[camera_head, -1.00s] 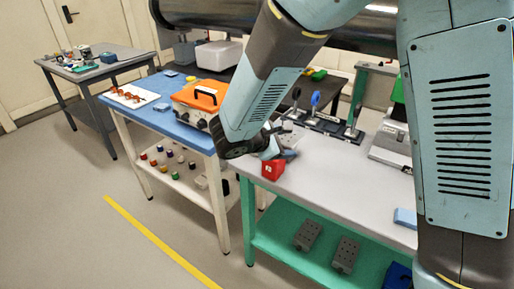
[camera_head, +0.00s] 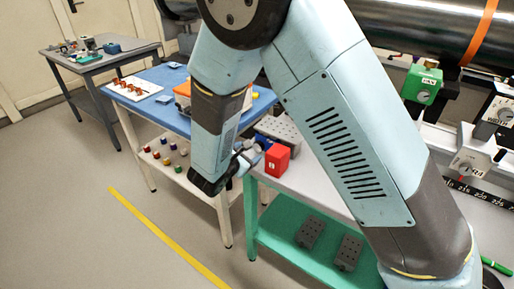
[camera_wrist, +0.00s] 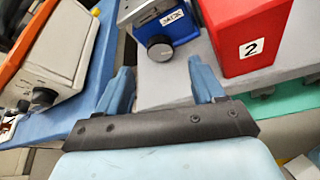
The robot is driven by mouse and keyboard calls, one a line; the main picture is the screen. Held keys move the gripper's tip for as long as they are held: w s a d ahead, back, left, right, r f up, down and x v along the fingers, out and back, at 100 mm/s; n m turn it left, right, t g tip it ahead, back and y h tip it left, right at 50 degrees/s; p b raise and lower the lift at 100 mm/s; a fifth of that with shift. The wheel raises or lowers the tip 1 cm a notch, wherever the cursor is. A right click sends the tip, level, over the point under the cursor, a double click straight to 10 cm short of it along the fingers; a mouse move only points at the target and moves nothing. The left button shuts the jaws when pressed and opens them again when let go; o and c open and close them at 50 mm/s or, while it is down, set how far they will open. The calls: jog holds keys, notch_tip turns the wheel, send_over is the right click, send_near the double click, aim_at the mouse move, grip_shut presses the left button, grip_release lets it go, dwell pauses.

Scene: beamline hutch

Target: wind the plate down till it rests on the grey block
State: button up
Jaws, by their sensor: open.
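A grey perforated plate (camera_head: 280,132) shows behind the red block on the bench, partly covered by my arm. In the wrist view a blue-bodied unit with a black knob (camera_wrist: 159,47) has a grey metal top (camera_wrist: 140,10), cut off by the frame edge. I cannot tell how high the plate stands; no grey block shows beneath it. My gripper (camera_head: 246,158) is at the bench's front left corner, left of the red block. In the wrist view its blue fingers (camera_wrist: 163,88) are apart and empty, with the knob beyond the gap, not touched.
The red block (camera_head: 277,161), marked 2 in the wrist view (camera_wrist: 248,38), stands close to my right finger. A blue-topped table (camera_head: 150,108) with an orange-topped case (camera_wrist: 50,60) adjoins at left. Two dark grey perforated blocks (camera_head: 310,232) lie on the green lower shelf (camera_head: 280,240).

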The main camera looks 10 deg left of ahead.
aim_at(257, 146)
jog(key=x, duration=0.7)
jog(key=shift+w+f, duration=0.1)
jog(key=shift+w, duration=0.2)
jog(key=shift+c, duration=0.2)
jog(key=c, duration=1)
jog(key=shift+a+n+g+h, duration=0.2)
jog(key=shift+n+g+h, duration=0.4)
jog(key=shift+n+h, duration=1.15)
jog(key=shift+n+y, duration=0.25)
jog(key=shift+n, duration=0.1)
jog(key=o, duration=1)
jog(key=shift+w, duration=0.1)
jog(key=shift+o, duration=0.2)
